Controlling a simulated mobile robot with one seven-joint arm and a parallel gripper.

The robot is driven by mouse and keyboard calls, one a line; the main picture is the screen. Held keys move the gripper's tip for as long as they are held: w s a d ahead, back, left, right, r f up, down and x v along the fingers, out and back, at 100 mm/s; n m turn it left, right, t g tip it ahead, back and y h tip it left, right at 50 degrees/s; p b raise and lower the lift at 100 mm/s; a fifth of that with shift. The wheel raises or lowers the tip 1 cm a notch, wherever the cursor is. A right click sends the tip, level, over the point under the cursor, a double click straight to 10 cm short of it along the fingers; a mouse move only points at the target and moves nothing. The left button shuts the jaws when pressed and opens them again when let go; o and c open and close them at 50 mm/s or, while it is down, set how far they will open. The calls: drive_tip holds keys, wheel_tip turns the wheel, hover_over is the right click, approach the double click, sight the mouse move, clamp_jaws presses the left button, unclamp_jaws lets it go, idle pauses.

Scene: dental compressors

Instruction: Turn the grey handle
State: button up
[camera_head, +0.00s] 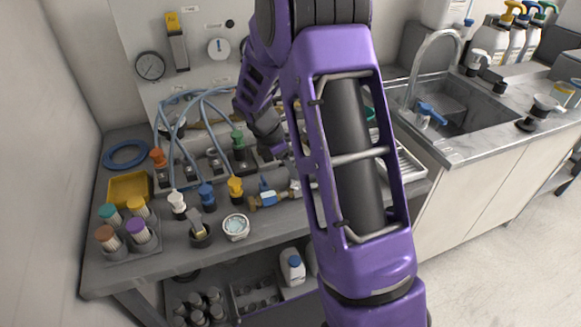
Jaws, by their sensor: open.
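My gripper (275,150) is at the end of my purple arm, low over the back middle of the grey bench (105,255). It is small, and its fingers are partly hidden by the arm. It is close to a dark valve with a green top (238,140), just to its right. Whether it touches anything there cannot be told. I cannot pick out a grey handle for certain. The fittings right around the gripper are grey and dark, and my forearm hides the part of the bench to the right.
Blue hoses (180,120) loop left of the gripper. Orange, white, blue and yellow capped valves stand in front, near a blue-handled brass valve (267,196). A yellow tray (129,188) and capped cartridges (137,230) are at left. A sink (440,105) is at right.

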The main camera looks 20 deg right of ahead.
drive_tip(key=shift+c, duration=0.2)
clamp_jaws()
drive_tip(key=shift+m+p, duration=0.3)
drive_tip(key=shift+m, duration=0.1)
drive_tip(key=m, duration=0.1)
drive_tip(key=m+g+p, duration=0.1)
drive_tip(key=shift+w+r+m, duration=0.1)
drive_tip(key=shift+w+m, duration=0.1)
drive_tip(key=shift+m, duration=0.2)
drive_tip(key=m+g+p, duration=0.1)
drive_tip(key=m, duration=0.1)
drive_tip(key=m+g+y+p, duration=0.1)
drive_tip(key=m, duration=0.2)
drive_tip(key=shift+w+d, duration=0.15)
drive_tip(key=m, duration=0.2)
drive_tip(key=m+g+y+p, duration=0.1)
drive_tip(key=m, duration=0.2)
drive_tip(key=shift+w+d+y, duration=0.1)
drive_tip(key=shift+d+y, duration=0.05)
drive_tip(key=shift+y, duration=0.15)
drive_tip(key=m+y, duration=0.1)
drive_tip(key=m, duration=0.3)
drive_tip(key=shift+d+y, duration=0.15)
drive_tip(key=shift+y, duration=0.25)
drive_tip(key=shift+m, duration=0.3)
